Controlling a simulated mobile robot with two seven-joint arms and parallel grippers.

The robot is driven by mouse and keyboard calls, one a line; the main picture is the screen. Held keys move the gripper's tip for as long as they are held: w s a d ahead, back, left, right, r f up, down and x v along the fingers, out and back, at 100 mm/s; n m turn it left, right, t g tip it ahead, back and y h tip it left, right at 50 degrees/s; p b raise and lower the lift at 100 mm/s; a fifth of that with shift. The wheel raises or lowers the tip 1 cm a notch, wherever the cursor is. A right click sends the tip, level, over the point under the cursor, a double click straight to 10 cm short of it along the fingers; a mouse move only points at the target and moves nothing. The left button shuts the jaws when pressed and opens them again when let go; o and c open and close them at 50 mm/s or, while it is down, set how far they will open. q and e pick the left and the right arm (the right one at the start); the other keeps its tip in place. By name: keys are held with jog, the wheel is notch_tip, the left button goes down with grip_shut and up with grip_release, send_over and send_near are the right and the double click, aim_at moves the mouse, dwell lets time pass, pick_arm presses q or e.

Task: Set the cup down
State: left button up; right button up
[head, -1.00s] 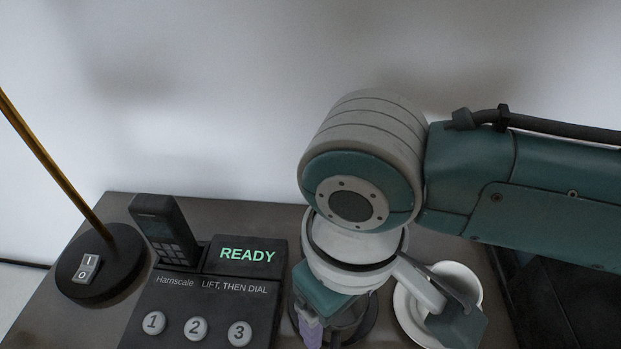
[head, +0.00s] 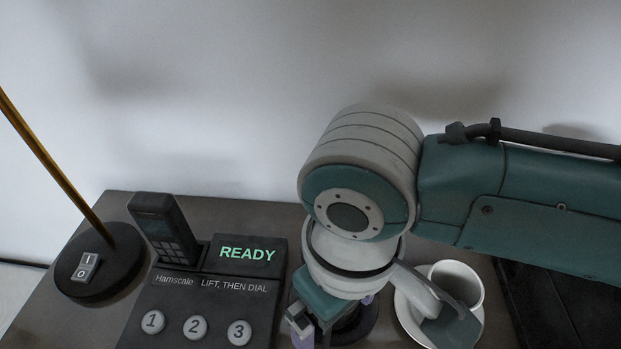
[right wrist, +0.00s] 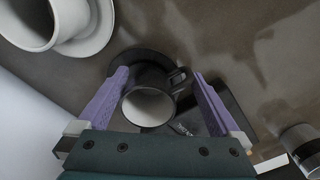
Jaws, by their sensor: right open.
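A dark cup with a pale inside (right wrist: 148,107) stands on a dark saucer (right wrist: 142,56) in the right wrist view, its handle toward the upper right. My right gripper (right wrist: 160,76) is open, with one purple finger on each side of the cup. Whether either finger touches the cup, I cannot tell. In the head view, the dark saucer (head: 372,322) shows partly beside the right gripper (head: 335,320), whose wrist hides most of the cup. My left gripper is not in view.
A white cup (head: 462,281) on a white saucer (head: 402,312) stands close on the right. A phone console (head: 172,292) with handset and number buttons is close on the left. A lamp base (head: 115,268) stands farther left. A dark panel (head: 560,300) lies at far right.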

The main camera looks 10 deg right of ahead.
notch_tip(320, 180, up, 13)
jog(key=p, duration=0.4)
jog(key=shift+p, duration=0.3)
jog(key=s+a+t+y, duration=0.1)
jog(key=s+a+y, duration=0.2)
jog(key=s, duration=0.1)
jog(key=s+d+m+t+h, duration=0.1)
jog(key=s+d+m, duration=0.1)
jog(key=d, duration=0.5)
jog(key=s+d+m+t+h, duration=0.1)
jog(key=s+d, duration=0.2)
jog(key=d, duration=0.4)
jog(key=shift+s+d+f+m+t+h, duration=0.15)
jog(key=shift+s+d+m+t+h, duration=0.15)
jog(key=shift+d+m+h, duration=0.1)
